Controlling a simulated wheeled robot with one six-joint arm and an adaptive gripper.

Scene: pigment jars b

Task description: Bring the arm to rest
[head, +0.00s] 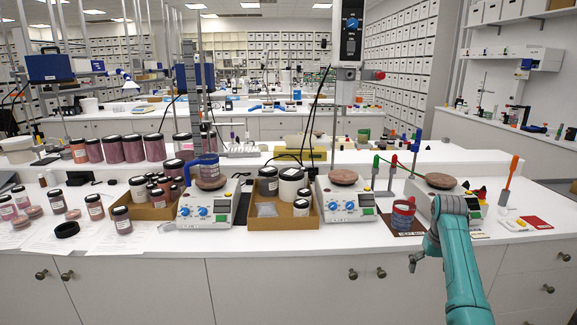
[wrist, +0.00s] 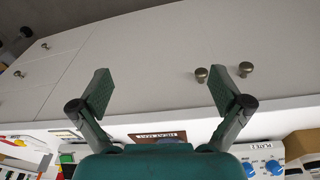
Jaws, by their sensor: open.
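My teal arm reaches in from the lower right of the head view, bent over at the bench's front edge. My gripper (head: 420,258) hangs there in front of the white cabinet fronts, partly hidden by the arm. In the wrist view my gripper (wrist: 160,92) shows two dark green fingers spread wide apart. Nothing is between them except the view of the cabinet front (wrist: 150,60) behind. The gripper is empty and touches nothing that I can see.
The white bench (head: 290,243) holds jars, hot plates and stands. A red-and-clear stacked dish (head: 403,214) stands on a brown mat (head: 388,229) just left of my arm. A hot plate (head: 425,197) is behind my wrist. Cabinet knobs (wrist: 201,75) stick out near the gripper.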

